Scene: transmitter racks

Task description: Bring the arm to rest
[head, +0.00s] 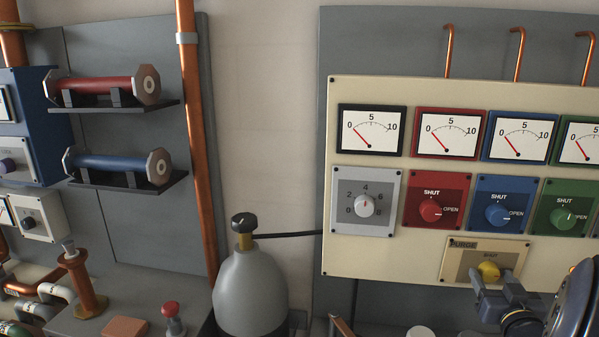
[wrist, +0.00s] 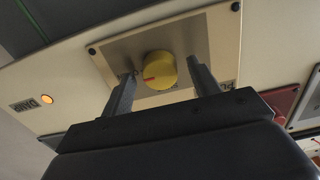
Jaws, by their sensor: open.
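My gripper (head: 491,281) is at the lower right of the head view, in front of the small cream purge panel (head: 457,260). Its jaws are open. The yellow purge knob (head: 488,270) shows just behind the fingers. In the wrist view my gripper (wrist: 161,70) has one finger on each side of the yellow knob (wrist: 158,72), with gaps visible beside it. Whether the fingertips reach past the knob's face is hard to tell. A red mark shows on the knob. Part of my arm fills the lower right corner of the head view.
The cream panel (head: 370,262) carries several gauges, a grey dial (head: 365,205), a red knob (head: 431,210), a blue knob (head: 497,215) and a green knob (head: 562,217). A grey cylinder (head: 250,290) stands to its left. An amber lamp (wrist: 47,99) glows in the wrist view.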

